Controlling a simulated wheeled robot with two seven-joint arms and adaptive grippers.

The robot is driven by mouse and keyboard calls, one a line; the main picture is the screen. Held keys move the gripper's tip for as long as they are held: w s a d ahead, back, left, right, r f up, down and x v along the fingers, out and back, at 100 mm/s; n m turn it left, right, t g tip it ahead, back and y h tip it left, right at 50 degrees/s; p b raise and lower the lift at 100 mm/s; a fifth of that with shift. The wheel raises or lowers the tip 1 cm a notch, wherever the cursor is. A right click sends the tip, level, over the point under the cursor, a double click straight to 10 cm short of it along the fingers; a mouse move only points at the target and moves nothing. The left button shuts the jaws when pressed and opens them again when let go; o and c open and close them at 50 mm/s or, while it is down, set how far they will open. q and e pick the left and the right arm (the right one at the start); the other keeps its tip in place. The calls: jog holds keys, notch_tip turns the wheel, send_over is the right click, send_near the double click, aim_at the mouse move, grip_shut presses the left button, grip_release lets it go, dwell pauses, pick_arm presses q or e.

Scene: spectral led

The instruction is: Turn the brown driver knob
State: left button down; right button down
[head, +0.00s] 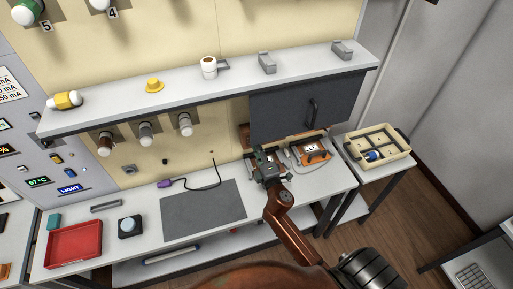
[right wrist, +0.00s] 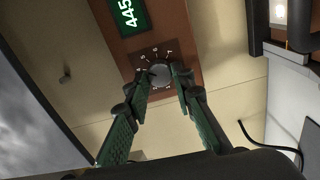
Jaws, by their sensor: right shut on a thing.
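The brown driver (right wrist: 178,30) fills the top of the right wrist view, with a lit green display reading 445 (right wrist: 127,13). Its round grey knob (right wrist: 159,74) sits on a dark dial plate with white marks. My right gripper (right wrist: 161,76) is shut on the knob, with a green finger on each side of it. In the head view my right gripper (head: 264,165) is at the back of the bench under the dark cabinet, and it hides the knob there. My left gripper is in neither view.
A dark cabinet with a handle (head: 312,110) hangs just above my right gripper. An orange-brown device (head: 312,153) stands on the bench right of it. A dark mat (head: 204,211) and red tray (head: 74,245) lie left. A cream tray (head: 399,152) stands on the right side table.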

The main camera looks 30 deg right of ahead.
jog(key=c, duration=1.7)
grip_release()
jog(key=shift+o, duration=0.2)
jog(key=shift+s, duration=0.1)
jog(key=v, duration=1.1)
jog(key=shift+s+a, duration=0.2)
jog(key=shift+s, duration=0.2)
